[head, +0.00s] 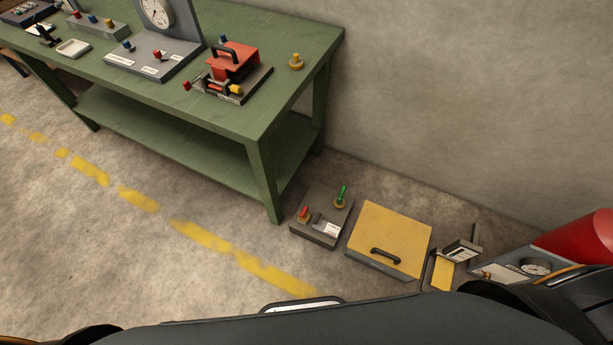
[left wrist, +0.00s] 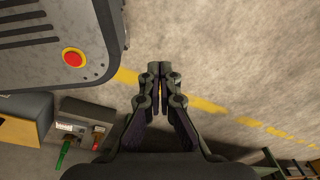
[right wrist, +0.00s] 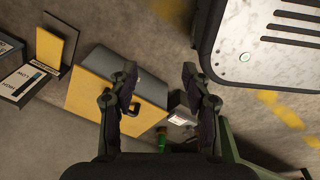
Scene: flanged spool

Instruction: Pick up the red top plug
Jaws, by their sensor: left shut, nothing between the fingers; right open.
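Several small red plug-like parts show in the head view; I cannot tell which one is the top plug. One red plug (head: 158,54) stands on a grey labelled board (head: 140,66) on the green bench. Another red knob (head: 186,86) sticks out at the left of a red block with a black handle (head: 232,62). A small red knob (head: 94,19) cannot be told clearly on the rear rack. My left gripper (left wrist: 160,70) is shut and empty above the floor. My right gripper (right wrist: 159,76) is open and empty. Both are away from the bench and outside the head view.
The green bench (head: 230,118) stands against the wall. On the floor are a grey block (head: 328,195) with red and green levers, a yellow-lidded box (head: 390,235) and a gauge panel (head: 510,265). The floor before the bench is clear, with a dashed yellow line (head: 200,236).

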